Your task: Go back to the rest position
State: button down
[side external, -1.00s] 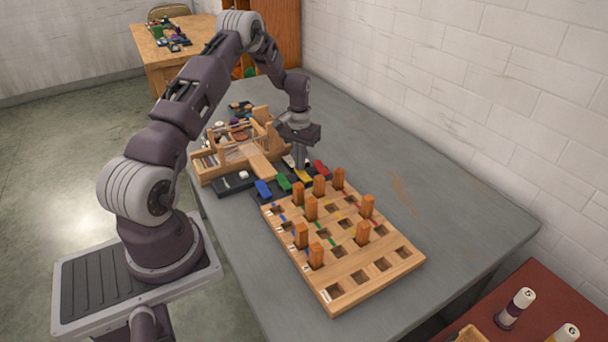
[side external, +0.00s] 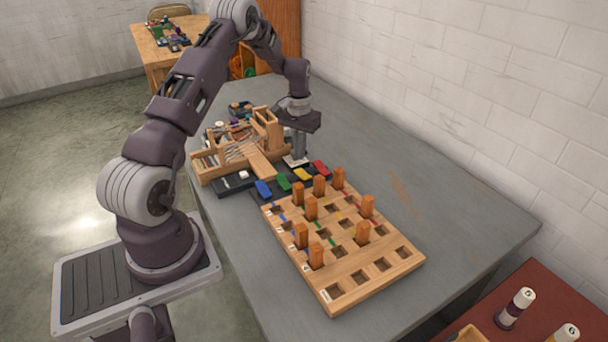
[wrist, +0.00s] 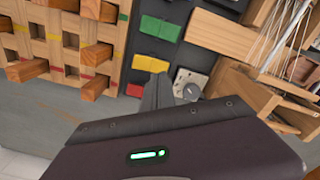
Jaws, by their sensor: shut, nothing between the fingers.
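My gripper (side external: 298,156) is shut and empty. It points down above the dark strip (side external: 231,185), behind the yellow block (side external: 303,174) in the side view. In the wrist view my gripper's fingers (wrist: 158,80) lie together near the red block (wrist: 134,90) and a pale plate with a grey knob (wrist: 190,84). I cannot tell the exact height of the fingertips above the strip.
A wooden board (side external: 343,297) with square holes and several upright wooden pegs stands in front. Blue (side external: 264,188), green (side external: 283,181) and red (side external: 321,168) blocks lie on the strip. A wooden frame with threads (side external: 205,176) stands left. The table's right side (side external: 430,190) is clear.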

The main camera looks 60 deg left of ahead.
notch_tip(320, 180, up, 2)
jog(key=shift+r, duration=0.15)
jog(key=s+d+r+m+t, duration=0.1)
jog(key=s+d+r, duration=0.2)
jog(key=d+r, duration=0.7)
jog(key=s+d+r+m+t, duration=0.1)
jog(key=s+d+r+m, duration=0.1)
jog(key=d+r, duration=0.85)
jog(key=s+d+r+m+t, duration=0.1)
jog(key=s+d, duration=0.4)
jog(key=s, duration=0.5)
jog(key=s+d+r+m+t, duration=0.2)
jog(key=s+d, duration=0.4)
jog(key=s, duration=0.5)
jog(key=shift+r+t, duration=0.3)
jog(key=shift+r, duration=0.1)
